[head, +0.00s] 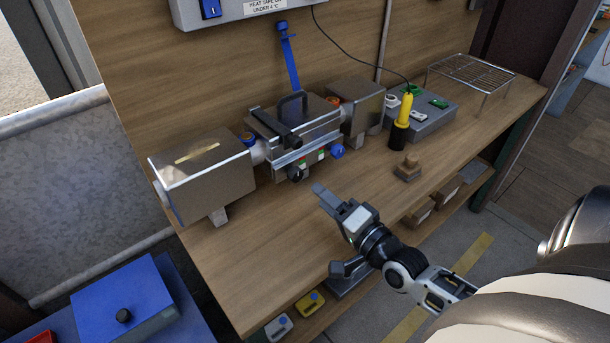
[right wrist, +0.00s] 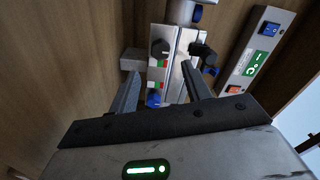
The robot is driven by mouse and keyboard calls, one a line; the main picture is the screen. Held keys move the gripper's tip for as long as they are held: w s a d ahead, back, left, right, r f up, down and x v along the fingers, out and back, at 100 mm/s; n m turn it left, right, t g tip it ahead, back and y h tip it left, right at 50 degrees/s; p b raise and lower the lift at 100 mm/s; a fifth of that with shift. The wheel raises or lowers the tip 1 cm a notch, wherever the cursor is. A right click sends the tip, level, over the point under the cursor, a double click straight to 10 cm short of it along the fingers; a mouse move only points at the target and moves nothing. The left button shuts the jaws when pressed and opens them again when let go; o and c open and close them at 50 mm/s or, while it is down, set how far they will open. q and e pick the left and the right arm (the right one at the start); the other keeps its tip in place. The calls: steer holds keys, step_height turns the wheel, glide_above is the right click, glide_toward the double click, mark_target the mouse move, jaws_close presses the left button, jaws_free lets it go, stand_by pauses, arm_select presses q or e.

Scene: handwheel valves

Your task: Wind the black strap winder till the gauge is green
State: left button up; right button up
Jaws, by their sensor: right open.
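The black strap winder (head: 295,173) is a round black knob low on the front of the metal clamp unit (head: 310,133). It also shows in the right wrist view (right wrist: 160,48), beyond my fingers. Beside it is a small gauge (right wrist: 162,63) with red and green parts; its reading is too small to tell. A blue knob (head: 337,151) sits to its right with a similar gauge (right wrist: 155,86). My right gripper (head: 325,193) is open and empty above the bench's front part, in front of the black winder and apart from it. My left gripper is not in view.
Metal boxes (head: 203,175) flank the unit on the wooden bench (head: 265,240). The bench front left is clear.

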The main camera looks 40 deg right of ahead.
mark_target(298, 177)
steer(key=w+b, duration=0.1)
steer(key=w, duration=0.3)
steer(key=w+b, duration=0.1)
steer(key=w, duration=0.1)
steer(key=shift+w+a+b, duration=0.3)
steer(key=shift+w+a, duration=0.05)
steer(key=shift+w+r, duration=0.1)
steer(key=shift+w, duration=0.1)
steer(key=shift+c, duration=0.2)
steer(key=c, duration=0.7)
steer(key=shift+o, duration=0.2)
steer(key=shift+p, duration=0.3)
